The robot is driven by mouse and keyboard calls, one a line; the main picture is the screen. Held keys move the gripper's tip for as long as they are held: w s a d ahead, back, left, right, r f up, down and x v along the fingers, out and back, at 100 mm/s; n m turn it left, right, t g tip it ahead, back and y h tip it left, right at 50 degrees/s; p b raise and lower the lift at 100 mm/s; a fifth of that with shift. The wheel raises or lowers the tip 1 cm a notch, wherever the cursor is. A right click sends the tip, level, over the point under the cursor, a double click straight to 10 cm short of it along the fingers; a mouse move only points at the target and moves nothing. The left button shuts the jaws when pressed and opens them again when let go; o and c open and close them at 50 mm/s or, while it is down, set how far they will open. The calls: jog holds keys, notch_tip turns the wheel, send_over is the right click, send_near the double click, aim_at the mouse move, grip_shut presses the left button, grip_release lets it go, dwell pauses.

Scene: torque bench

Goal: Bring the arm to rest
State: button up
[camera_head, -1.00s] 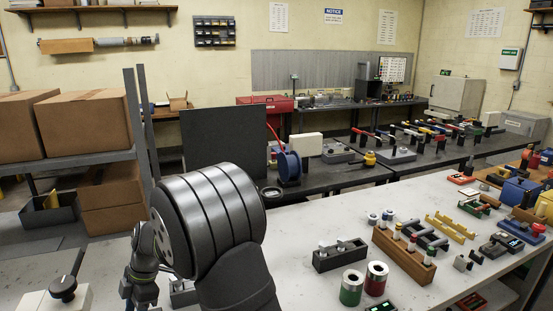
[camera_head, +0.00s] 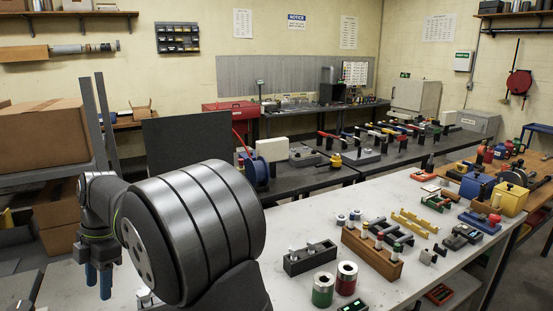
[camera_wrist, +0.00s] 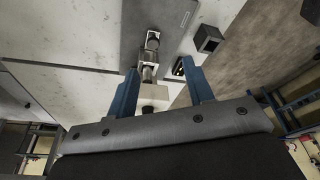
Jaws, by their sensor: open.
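My gripper (camera_head: 98,282) hangs at the lower left of the head view, its two blue fingers pointing down and slightly apart. In the wrist view my gripper (camera_wrist: 162,95) shows its two blue fingers spread wide, with nothing held between them. I cannot tell whether the fingers touch the block. My large dark arm link hides part of the bench in the head view.
The white bench (camera_head: 405,205) carries a black holder (camera_head: 310,259), a wooden block with fittings (camera_head: 371,254), a green cylinder (camera_head: 323,290) and a red cylinder (camera_head: 346,278). Cardboard boxes (camera_head: 45,135) stand on a shelf at left. A small dark open box (camera_wrist: 208,39) shows in the wrist view.

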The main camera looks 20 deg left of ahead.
jog(key=shift+s+a+r+n+t+h, duration=0.2)
jog(key=shift+s+a+n+t, duration=0.25)
jog(key=shift+s, duration=0.3)
jog(key=shift+s+a+r+n+t+h, duration=0.1)
jog(key=shift+s+a+r+n+t, duration=0.1)
jog(key=shift+s+n+t, duration=0.45)
jog(key=shift+s+a+r+n+t+h, duration=0.1)
jog(key=shift+s+a+r+n+t, duration=0.2)
jog(key=shift+s, duration=0.55)
